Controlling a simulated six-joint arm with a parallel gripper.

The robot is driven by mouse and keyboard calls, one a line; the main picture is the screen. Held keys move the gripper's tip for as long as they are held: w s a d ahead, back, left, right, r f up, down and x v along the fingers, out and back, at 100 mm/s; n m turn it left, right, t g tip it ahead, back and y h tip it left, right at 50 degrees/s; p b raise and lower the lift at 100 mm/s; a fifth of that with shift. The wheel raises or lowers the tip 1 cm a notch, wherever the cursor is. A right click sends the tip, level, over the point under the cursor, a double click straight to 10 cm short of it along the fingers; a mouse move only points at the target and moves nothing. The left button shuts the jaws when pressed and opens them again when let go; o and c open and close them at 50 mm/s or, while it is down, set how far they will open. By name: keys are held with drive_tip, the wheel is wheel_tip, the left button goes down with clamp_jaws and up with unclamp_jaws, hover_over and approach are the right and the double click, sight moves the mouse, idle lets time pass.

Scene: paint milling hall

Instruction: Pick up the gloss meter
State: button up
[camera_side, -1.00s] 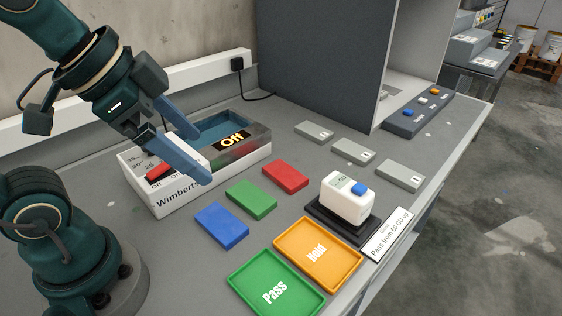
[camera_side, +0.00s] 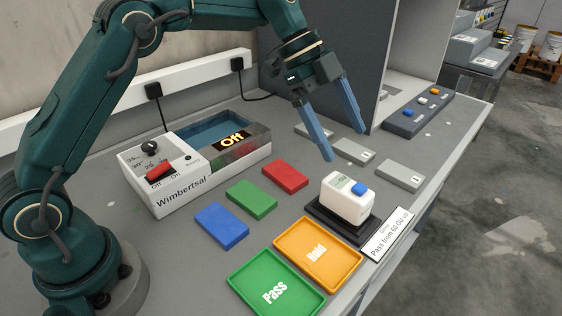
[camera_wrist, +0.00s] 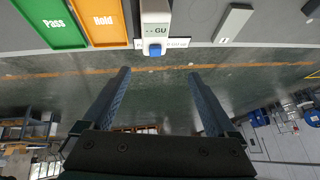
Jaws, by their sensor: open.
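The gloss meter (camera_side: 345,203) is a white block with a small grey display and a blue button on top. It sits upright on a black base (camera_side: 318,216) near the bench's front right. In the wrist view the gloss meter (camera_wrist: 155,20) shows at the top centre, with its blue button towards my fingers. My gripper (camera_side: 345,142) is open and empty, tilted downward, above and behind the gloss meter and apart from it.
A green Pass tray (camera_side: 245,278) and an orange Hold tray (camera_side: 345,265) lie in front of the gloss meter. Blue, green and red panels (camera_side: 284,176) lie left. Several grey blocks (camera_side: 402,175) lie behind. A grey booth wall (camera_side: 325,50) stands close behind my gripper.

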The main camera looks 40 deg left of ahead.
sight(343, 182)
drive_tip(key=shift+n+g, duration=0.3)
drive_tip(key=shift+g, duration=0.5)
drive_tip(key=f, duration=0.8)
drive_tip(key=shift+w+d, duration=0.15)
drive_tip(key=shift+w, duration=0.2)
drive_tip(key=shift+x, duration=2.6)
drive_tip(key=shift+r, duration=0.1)
clamp_jaws()
